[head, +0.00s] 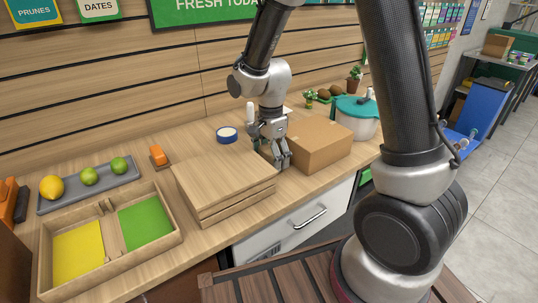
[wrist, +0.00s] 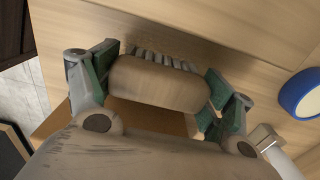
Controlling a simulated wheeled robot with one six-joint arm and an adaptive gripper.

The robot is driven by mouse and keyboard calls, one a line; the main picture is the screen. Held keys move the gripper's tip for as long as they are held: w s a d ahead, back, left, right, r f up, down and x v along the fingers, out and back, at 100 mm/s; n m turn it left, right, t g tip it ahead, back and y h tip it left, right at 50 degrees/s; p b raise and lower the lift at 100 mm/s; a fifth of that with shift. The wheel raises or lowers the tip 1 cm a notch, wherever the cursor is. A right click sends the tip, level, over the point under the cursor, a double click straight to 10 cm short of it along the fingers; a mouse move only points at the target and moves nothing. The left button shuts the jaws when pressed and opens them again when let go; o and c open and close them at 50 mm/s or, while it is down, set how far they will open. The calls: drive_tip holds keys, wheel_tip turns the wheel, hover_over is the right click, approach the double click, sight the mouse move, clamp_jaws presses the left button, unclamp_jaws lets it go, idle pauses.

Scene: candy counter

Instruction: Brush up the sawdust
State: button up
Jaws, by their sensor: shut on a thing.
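My gripper (head: 272,152) is low over the counter, between a stack of wooden boards and a cardboard box. In the wrist view, my gripper (wrist: 162,84) is shut on a brush (wrist: 158,86), its green pads at both ends of the pale wooden block. A row of light bristles shows along the block's far edge, close to the wooden surface. I cannot tell whether the bristles touch it. In the head view the brush is mostly hidden by the fingers.
The board stack (head: 225,184) lies left of my gripper; the cardboard box (head: 318,146) stands right. A blue tape roll (head: 227,134) lies behind. A divided wooden tray (head: 168,240), a grey fruit tray (head: 62,202) and an orange object (head: 158,155) are left. A teal-lidded pot (head: 357,122) stands right.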

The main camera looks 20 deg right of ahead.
sight(268, 148)
drive_tip(key=shift+s+d+r, duration=0.1)
drive_tip(key=shift+s+d, duration=0.1)
drive_tip(key=shift+s, duration=0.45)
drive_tip(key=shift+s+d, duration=0.2)
drive_tip(key=shift+s, duration=0.45)
drive_tip(key=shift+s+d, duration=0.2)
drive_tip(key=shift+s, duration=0.35)
drive_tip(key=shift+w+a, duration=0.25)
drive_tip(key=shift+w, duration=0.55)
drive_tip(key=shift+w+a, duration=0.3)
drive_tip(key=shift+w, duration=0.55)
drive_tip(key=shift+w+a, duration=0.25)
drive_tip(key=shift+w, duration=0.55)
drive_tip(key=shift+r, duration=1.5)
